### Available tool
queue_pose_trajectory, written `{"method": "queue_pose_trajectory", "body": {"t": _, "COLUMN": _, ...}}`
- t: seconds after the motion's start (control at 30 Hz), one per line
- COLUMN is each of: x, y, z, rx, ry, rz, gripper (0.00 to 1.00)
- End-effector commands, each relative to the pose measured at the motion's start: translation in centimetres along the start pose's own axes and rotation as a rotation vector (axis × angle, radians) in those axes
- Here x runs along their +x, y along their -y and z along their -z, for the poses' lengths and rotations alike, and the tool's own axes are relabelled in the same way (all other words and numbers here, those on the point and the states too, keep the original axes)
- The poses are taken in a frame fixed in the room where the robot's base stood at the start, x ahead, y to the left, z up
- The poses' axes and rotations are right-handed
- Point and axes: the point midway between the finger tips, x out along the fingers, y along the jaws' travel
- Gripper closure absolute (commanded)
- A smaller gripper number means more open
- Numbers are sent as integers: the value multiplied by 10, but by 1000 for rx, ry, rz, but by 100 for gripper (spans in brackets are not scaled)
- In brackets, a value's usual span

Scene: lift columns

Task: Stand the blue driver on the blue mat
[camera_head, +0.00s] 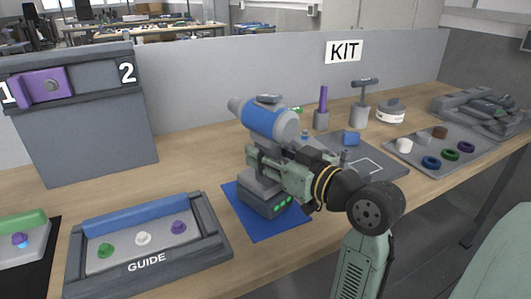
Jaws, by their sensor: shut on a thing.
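The blue driver (266,122) is upright, with its blue body on top and a grey base with green lights at the bottom. My gripper (262,166) is shut around its grip, between the body and the base. The base is over the blue mat (256,229), which lies flat on the table. I cannot tell whether the base touches the mat or is slightly above it. My gripper and wrist hide part of the grip.
A GUIDE tray (147,264) with coloured knobs is at the front left. A grey panel (95,140) stands behind it. A dark board (385,172), upright tools and a tray with several rings (415,150) are to the right. A partition (210,85) closes the back.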

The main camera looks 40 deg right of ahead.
Motion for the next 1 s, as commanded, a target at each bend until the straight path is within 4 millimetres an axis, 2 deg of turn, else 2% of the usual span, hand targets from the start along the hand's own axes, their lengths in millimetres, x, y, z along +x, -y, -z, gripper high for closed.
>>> {"method": "queue_pose_trajectory", "body": {"t": 0.43, "x": 0, "y": 0, "z": -4, "rx": -2, "ry": -4, "rz": -1, "gripper": 100}}
{"method": "queue_pose_trajectory", "body": {"t": 0.47, "x": 0, "y": 0, "z": -3, "rx": -2, "ry": -4, "rz": -1, "gripper": 66}}
{"method": "queue_pose_trajectory", "body": {"t": 0.8, "x": 0, "y": 0, "z": -4, "rx": -1, "ry": -1, "rz": 0, "gripper": 44}}
{"method": "queue_pose_trajectory", "body": {"t": 1.0, "x": 0, "y": 0, "z": -4, "rx": 0, "ry": -1, "rz": 0, "gripper": 44}}
